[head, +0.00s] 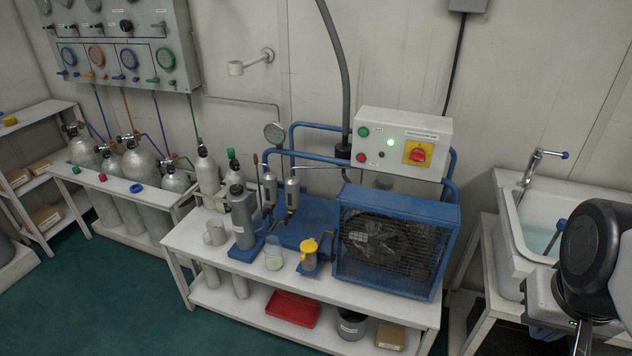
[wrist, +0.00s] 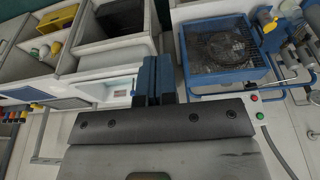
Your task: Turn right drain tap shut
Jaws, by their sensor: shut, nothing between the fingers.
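Two small silver cylinders stand on the blue compressor set in the head view, the left one (head: 270,187) and the right one (head: 292,193). Dark fittings show below them, but the right drain tap's handle is too small to tell apart, so I cannot tell how it is turned.
The caged fan (head: 388,250) and a control box (head: 403,143) with a red switch stand between my arm and the cylinders. A sink (head: 570,220) with a tap is at the right.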

